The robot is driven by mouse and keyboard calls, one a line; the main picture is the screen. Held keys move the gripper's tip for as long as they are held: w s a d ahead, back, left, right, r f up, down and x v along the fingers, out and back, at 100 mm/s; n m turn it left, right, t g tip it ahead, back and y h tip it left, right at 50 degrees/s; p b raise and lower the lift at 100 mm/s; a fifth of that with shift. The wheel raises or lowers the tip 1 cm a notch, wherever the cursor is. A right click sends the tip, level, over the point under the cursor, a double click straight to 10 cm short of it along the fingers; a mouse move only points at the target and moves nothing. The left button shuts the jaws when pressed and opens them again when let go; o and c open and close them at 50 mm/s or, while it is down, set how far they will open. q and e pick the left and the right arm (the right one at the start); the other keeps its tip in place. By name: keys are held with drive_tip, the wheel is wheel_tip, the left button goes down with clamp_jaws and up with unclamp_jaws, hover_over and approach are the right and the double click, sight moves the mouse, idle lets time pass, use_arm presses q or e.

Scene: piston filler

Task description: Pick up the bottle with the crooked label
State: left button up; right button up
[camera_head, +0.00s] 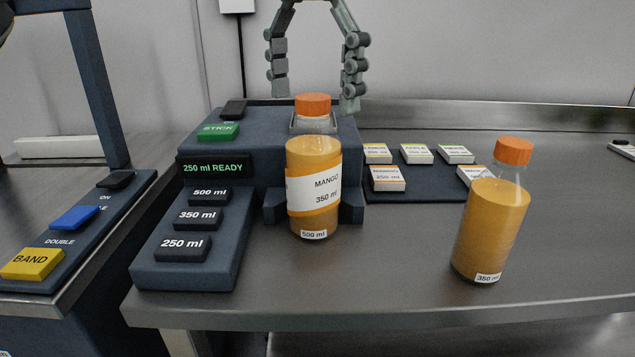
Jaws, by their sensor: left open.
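A bottle of orange-yellow drink (313,222) with an orange cap stands upright at the front of the dark blue labelling machine (262,135). Its white wrap label (313,192) reads MANGO 350 ml and sits tilted, higher at the right; a small tag at its foot reads 500 ml. A second capped bottle (490,230) stands at the right with a 350 ml tag and no wrap label on the side I see. My left gripper (314,101) points down from the top, open and empty, its fingers on either side above the labelled bottle's cap. My right gripper is out of view.
The machine's panel has 500, 350 and 250 ml buttons (197,218), a display reading 250 ml READY (213,167) and a green STICK button (218,132). A dark tray (430,187) holds several label stacks. Another panel (85,225) stands left. The counter between the bottles is clear.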

sight(313, 134)
use_arm(q)
wheel_tip(313, 134, down, 6)
drive_tip(key=shift+r, duration=0.15)
drive_tip(key=shift+d, duration=0.1)
drive_tip(key=c, duration=1.9)
drive_tip(key=shift+c, duration=0.4)
drive_tip(key=shift+r, duration=0.15)
